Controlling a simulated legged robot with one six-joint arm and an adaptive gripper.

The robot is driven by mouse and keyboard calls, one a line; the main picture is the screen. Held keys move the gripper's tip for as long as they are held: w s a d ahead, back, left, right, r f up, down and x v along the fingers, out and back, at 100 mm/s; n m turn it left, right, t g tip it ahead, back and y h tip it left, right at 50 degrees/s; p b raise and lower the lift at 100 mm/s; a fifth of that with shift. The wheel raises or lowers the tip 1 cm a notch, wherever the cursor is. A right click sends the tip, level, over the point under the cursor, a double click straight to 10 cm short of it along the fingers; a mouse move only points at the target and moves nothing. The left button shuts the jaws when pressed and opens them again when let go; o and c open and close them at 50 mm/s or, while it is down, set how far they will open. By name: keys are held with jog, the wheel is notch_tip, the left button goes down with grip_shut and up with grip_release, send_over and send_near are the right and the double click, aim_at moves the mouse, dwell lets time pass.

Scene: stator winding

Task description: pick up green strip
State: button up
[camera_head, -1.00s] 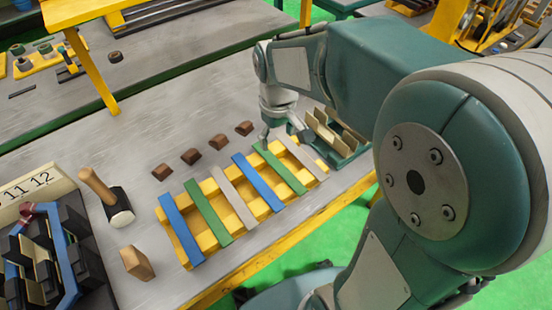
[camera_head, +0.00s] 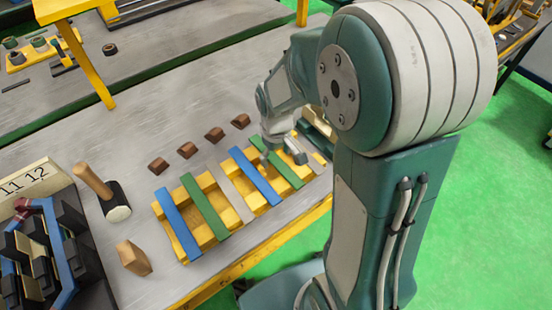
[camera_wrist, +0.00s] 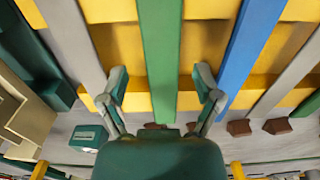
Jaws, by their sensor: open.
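Two green strips lie across the yellow rack (camera_head: 224,237) on the table. The right-hand green strip (camera_head: 285,172) is partly hidden under my gripper (camera_head: 282,155) in the head view. In the wrist view this green strip (camera_wrist: 159,60) runs down the middle, between the two fingers of my gripper (camera_wrist: 160,90). The fingers are open and spread on either side of it, apart from it as far as I can see. The other green strip (camera_head: 206,209) lies further left, between a blue strip and a grey strip.
Blue strips (camera_head: 178,224) (camera_head: 256,178) and a grey strip (camera_head: 237,192) lie beside the green ones. Several brown blocks (camera_head: 214,134) stand behind the rack. A hammer (camera_head: 104,193), a wooden block (camera_head: 133,258) and a dark stator (camera_head: 40,262) are at the left.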

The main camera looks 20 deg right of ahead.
jog(key=shift+a, duration=0.2)
jog(key=c, duration=0.4)
jog(key=shift+d, duration=0.1)
grip_shut()
